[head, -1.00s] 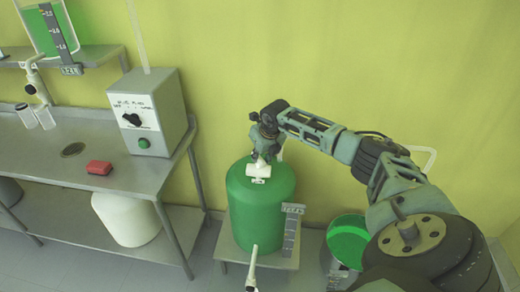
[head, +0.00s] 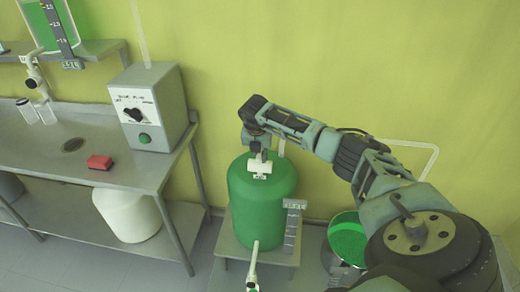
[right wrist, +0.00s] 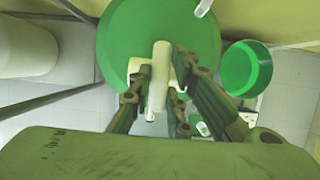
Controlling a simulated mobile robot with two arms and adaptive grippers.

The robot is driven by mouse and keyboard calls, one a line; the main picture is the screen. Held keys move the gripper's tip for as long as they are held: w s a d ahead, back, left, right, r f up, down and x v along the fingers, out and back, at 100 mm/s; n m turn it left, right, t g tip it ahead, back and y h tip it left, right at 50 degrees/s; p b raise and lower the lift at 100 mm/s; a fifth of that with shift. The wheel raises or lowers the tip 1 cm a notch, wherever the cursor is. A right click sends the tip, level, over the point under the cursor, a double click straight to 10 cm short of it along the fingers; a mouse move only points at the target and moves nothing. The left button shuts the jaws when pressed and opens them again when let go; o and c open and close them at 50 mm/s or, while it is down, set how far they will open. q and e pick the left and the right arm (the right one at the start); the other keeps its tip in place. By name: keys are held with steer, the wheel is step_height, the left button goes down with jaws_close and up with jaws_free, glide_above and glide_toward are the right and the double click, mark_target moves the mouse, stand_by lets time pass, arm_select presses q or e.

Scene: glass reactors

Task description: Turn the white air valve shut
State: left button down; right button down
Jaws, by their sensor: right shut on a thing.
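The white air valve (head: 260,168) sits on top of the green tank (head: 262,198) in the head view. My right gripper (head: 257,148) is at the valve from above. In the right wrist view the valve's white handle (right wrist: 160,72) stands between the two fingers of the right gripper (right wrist: 160,92), which is shut on it. The handle runs roughly up and down in that view. The gripper hides part of the valve in the head view. My left gripper is not in view.
A green bucket (head: 348,240) stands on the floor right of the tank. A steel table (head: 50,150) at left holds a control box (head: 150,108) and a red block (head: 100,162). A white tap (head: 252,262) sticks out low at the tank's front.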

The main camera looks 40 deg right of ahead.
steer(key=shift+r, duration=0.15)
stand_by(0.3)
steer(key=c, duration=1.6)
jaws_free()
steer(key=shift+c, duration=0.2)
steer(key=v, duration=1.1)
steer(key=shift+r, duration=0.4)
steer(key=shift+s+a, duration=0.1)
